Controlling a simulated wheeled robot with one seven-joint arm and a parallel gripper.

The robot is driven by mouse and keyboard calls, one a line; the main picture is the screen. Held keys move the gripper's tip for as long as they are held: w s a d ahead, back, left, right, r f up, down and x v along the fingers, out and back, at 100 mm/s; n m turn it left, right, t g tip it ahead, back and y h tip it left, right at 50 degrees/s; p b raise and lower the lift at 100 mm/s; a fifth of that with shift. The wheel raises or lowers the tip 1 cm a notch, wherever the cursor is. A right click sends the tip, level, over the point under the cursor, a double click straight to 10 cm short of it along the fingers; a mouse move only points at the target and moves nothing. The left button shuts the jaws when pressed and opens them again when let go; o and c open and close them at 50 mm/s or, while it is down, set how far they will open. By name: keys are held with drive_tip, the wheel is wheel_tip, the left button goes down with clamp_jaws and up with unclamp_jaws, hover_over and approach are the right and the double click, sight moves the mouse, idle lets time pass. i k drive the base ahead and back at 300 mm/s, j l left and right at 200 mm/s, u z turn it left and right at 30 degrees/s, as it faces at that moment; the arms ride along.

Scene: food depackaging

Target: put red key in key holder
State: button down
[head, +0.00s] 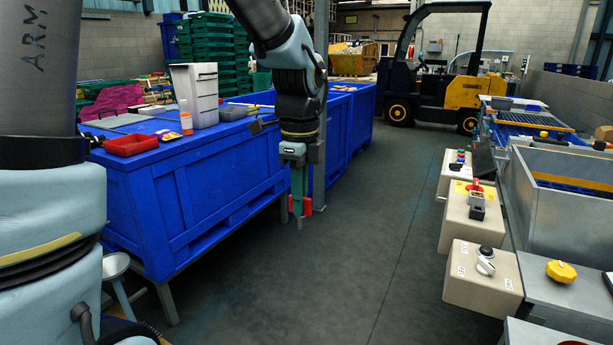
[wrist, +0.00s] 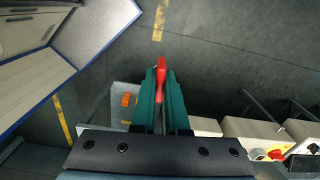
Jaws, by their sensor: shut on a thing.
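My gripper (head: 299,205) hangs pointing down in the head view, above the floor beside the blue crate. In the wrist view, its green fingers (wrist: 160,80) are shut on a red key (wrist: 161,66), whose far end shows at the fingertips. In the head view, red (head: 307,206) shows at the fingertips, partly hidden by the fingers. A beige control box (head: 457,222) at the right carries a yellow plate with a red part and a dark switch. I cannot tell which fitting is the key holder. My gripper is well apart from these boxes.
The blue crate (head: 150,220) stands left of my gripper, with a red tray (head: 130,145) on top. More beige boxes (head: 482,282) line the conveyor's side at the right. A forklift (head: 440,75) stands at the back. The floor (head: 370,240) between crate and boxes is clear.

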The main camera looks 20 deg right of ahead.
sight(476, 217)
drive_tip(key=i+l+z, duration=0.25)
drive_tip(key=i+z, duration=0.65)
drive_tip(key=i, duration=0.15)
drive_tip(key=i+j+z, duration=0.1)
drive_tip(key=i+z, duration=0.3)
drive_tip(key=i, duration=0.15)
drive_tip(key=i+u, duration=0.1)
drive_tip(key=i, duration=1.55)
drive_tip(key=z, duration=0.4)
drive_tip(key=i+z, duration=0.1)
drive_tip(key=z, duration=0.3)
drive_tip(key=j+z, duration=0.1)
drive_tip(key=z, duration=0.3)
drive_tip(key=i+z, duration=0.1)
drive_tip(key=z, duration=0.3)
drive_tip(key=j+z, duration=0.15)
drive_tip(key=z, duration=0.25)
